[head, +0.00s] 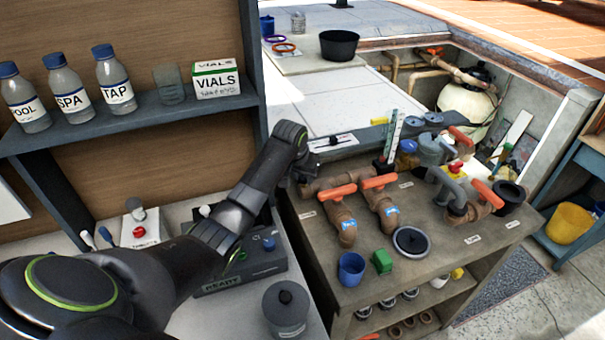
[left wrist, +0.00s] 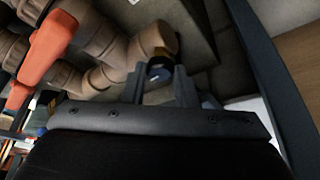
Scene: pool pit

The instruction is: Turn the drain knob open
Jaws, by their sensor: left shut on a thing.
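My left gripper (head: 304,178) is at the left end of the tan pipework (head: 322,184) on the bench. In the left wrist view the gripper (left wrist: 160,88) has its fingers around a small dark knob (left wrist: 159,72) at the end of a tan pipe (left wrist: 110,55). I take this for the drain knob; its turn angle cannot be told. In the head view the arm and gripper hide it. Two orange handles (head: 338,192) (head: 380,181) sit on the pipes just to the right. One orange handle (left wrist: 45,50) shows large in the left wrist view. My right gripper is not in view.
On the bench stand a blue cup (head: 351,268), a green block (head: 382,260) and a round grey lid (head: 411,241). A shelf (head: 150,118) with bottles rises at the left. A grey canister (head: 286,306) stands on the near counter. More pipes and handles fill the bench's right side.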

